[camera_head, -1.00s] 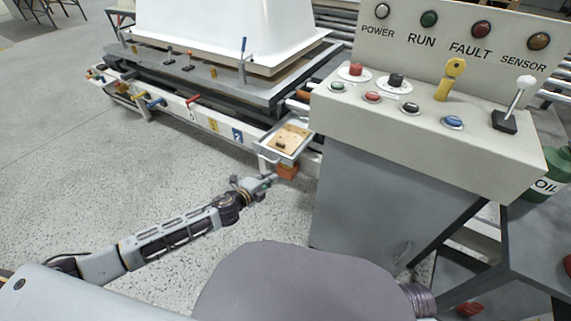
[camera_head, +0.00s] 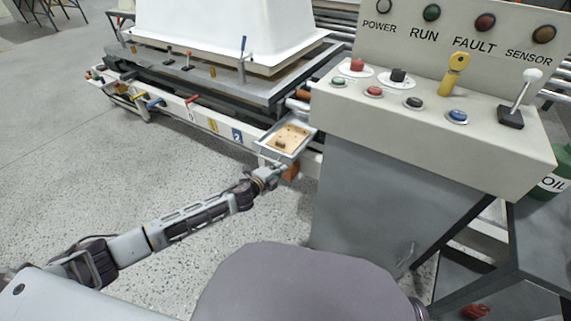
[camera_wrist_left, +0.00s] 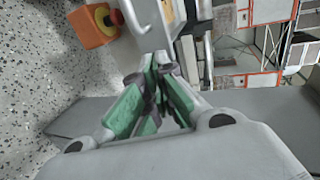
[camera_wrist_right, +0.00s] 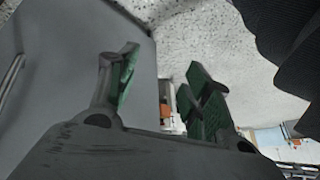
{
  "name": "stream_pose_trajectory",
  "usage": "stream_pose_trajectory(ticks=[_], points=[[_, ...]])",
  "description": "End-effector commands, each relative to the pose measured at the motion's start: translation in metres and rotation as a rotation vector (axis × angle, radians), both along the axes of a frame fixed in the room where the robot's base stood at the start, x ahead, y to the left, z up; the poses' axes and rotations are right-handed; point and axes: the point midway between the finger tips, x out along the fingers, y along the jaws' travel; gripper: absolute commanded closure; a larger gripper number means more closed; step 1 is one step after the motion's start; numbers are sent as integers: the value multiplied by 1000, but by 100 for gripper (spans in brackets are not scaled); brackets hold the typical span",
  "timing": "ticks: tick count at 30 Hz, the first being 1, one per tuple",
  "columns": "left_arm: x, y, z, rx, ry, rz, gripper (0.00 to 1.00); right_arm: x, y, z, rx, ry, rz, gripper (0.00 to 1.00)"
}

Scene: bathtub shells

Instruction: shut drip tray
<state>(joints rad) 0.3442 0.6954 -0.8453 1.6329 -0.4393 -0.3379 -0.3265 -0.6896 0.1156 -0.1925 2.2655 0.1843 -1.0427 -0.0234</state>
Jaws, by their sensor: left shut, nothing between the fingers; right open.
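The drip tray (camera_head: 287,139) is a shallow metal tray with a tan, dirty inside. It sticks out from the front of the low machine frame, left of the control console. My left gripper (camera_head: 281,168) is shut and empty, close to the tray's front edge; contact cannot be told. In the left wrist view the shut fingers (camera_wrist_left: 155,62) point at a pale metal edge with a curved handle (camera_wrist_left: 143,15). My right gripper is outside the head view. In the right wrist view its fingers (camera_wrist_right: 165,80) are open with nothing between them.
The grey control console (camera_head: 430,125) with buttons and levers stands right of the tray. An orange box with a red button (camera_wrist_left: 95,24) sits beside the left gripper. A white tub shell (camera_head: 230,30) rests on the frame. Open speckled floor lies to the left.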

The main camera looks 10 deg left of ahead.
Motion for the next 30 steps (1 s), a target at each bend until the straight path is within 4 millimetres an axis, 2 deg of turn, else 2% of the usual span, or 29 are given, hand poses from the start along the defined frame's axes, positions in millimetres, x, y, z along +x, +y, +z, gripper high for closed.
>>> stream_pose_trajectory(ticks=[3, 18, 30], points=[[9, -4, -2, -1, -2, 0, 100, -3, 1, -11, 9, 0, -5, 50], [38, -14, -2, 0, -1, 0, 100, -1, 5, -30, 42, -38, -23, 50], [44, -16, -2, -1, 0, 0, 100, -2, 5, -37, 49, -42, -28, 50]])
